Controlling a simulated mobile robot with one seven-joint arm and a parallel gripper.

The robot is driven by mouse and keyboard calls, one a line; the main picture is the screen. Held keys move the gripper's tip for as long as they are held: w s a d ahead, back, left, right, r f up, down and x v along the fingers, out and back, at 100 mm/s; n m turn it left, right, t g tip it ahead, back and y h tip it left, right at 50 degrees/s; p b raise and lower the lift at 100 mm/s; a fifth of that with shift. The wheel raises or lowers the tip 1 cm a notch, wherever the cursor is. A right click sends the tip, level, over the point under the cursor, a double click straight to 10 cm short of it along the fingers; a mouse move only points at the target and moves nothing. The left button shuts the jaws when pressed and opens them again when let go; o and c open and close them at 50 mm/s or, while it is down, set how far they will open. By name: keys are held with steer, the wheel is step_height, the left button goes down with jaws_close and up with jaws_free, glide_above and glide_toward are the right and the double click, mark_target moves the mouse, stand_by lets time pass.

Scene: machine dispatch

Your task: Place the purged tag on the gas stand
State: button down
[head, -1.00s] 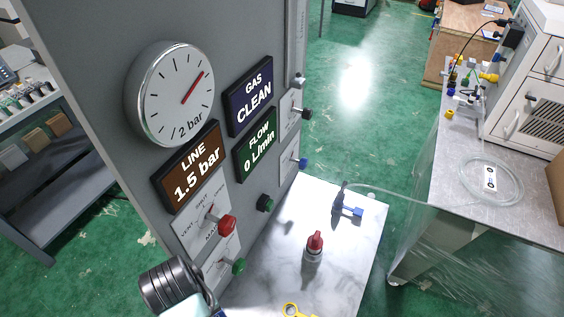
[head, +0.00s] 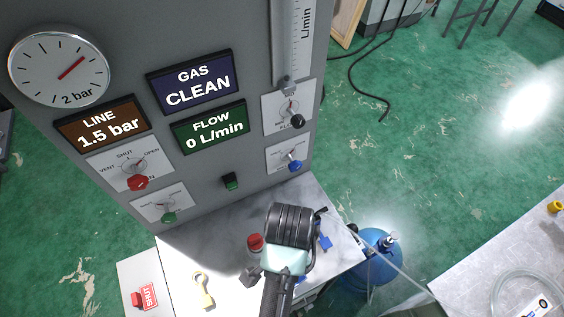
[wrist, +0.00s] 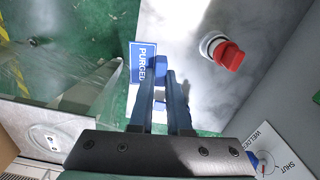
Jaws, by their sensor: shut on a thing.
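In the wrist view my gripper (wrist: 173,88) is shut on the blue PURGED tag (wrist: 143,60), with the tag's blue grip between the fingers. The lettered face sticks out just left of the fingertips. The tag is over the edge of the gas stand's pale marbled top (head: 205,240); I cannot tell whether it touches. In the head view my black wrist hides most of the gripper and tag. The grey panel of the gas stand (head: 225,55) shows GAS CLEAN, LINE 1.5 bar and FLOW 0 L/min.
A red-capped fitting (head: 255,243) stands on the top close to my wrist; it also shows in the wrist view (wrist: 230,56). A yellow item (head: 203,290) and a red SHUT tag (head: 147,296) lie nearer the front. A blue tank (head: 372,270) stands right of the stand.

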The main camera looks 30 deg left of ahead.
steer(key=shift+m, duration=0.8)
steer(key=f, duration=0.3)
steer(key=s+a+f+p, duration=0.1)
steer(key=f, duration=0.2)
steer(key=s+a+f, duration=0.1)
steer(key=f, duration=0.2)
steer(key=shift+s+a+p, duration=0.1)
steer(key=shift+a+p, duration=0.05)
steer(key=shift+p, duration=0.25)
steer(key=shift+f, duration=0.2)
steer(key=c, duration=0.9)
jaws_free()
steer(key=shift+r, duration=0.1)
